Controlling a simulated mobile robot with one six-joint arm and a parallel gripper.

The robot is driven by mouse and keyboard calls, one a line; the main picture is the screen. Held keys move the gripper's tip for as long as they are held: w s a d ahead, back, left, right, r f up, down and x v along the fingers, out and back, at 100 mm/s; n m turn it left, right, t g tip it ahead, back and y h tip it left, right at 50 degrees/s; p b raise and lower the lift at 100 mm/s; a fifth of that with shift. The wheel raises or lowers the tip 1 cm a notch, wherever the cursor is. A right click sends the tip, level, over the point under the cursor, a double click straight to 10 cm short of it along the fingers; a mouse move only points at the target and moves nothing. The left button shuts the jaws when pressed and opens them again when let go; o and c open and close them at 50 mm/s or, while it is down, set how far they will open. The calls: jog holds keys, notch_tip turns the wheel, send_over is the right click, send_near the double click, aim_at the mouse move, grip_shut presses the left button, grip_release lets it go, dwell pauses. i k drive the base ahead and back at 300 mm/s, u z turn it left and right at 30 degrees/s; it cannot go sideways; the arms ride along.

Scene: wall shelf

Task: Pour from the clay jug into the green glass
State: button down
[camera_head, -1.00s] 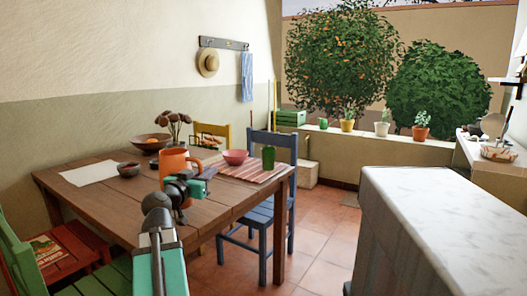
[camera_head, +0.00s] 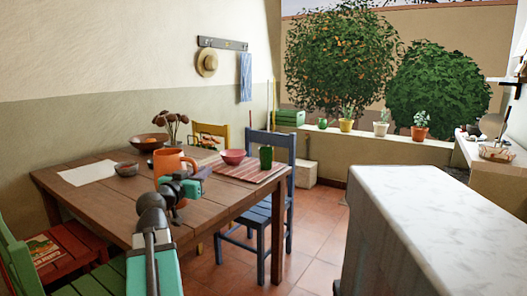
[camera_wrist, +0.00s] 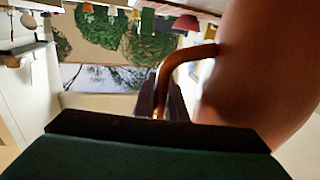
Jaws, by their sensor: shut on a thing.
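The clay jug (camera_head: 172,161) is orange, with its handle on the right side. It looks about upright over the left-middle of the wooden table, and its base is hidden behind my arm. My gripper (camera_head: 198,178) is shut on the jug's handle. In the wrist view the jug (camera_wrist: 255,65) fills the right side, and its curved handle (camera_wrist: 180,65) runs between my gripper's dark fingers (camera_wrist: 162,95). The green glass (camera_head: 266,157) stands upright on the striped mat, right of the jug and apart from it. What is inside either is not visible.
A pink bowl (camera_head: 232,156) stands between jug and glass by the striped mat (camera_head: 245,170). A small dark bowl (camera_head: 127,168), a wide brown bowl (camera_head: 150,141) and a white mat (camera_head: 88,173) lie on the left. A blue chair (camera_head: 268,205) is at the table's right edge.

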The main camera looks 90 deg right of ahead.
aim_at(266, 154)
jog(key=u, duration=0.15)
jog(key=k, duration=1.2)
jog(key=z, duration=1.1)
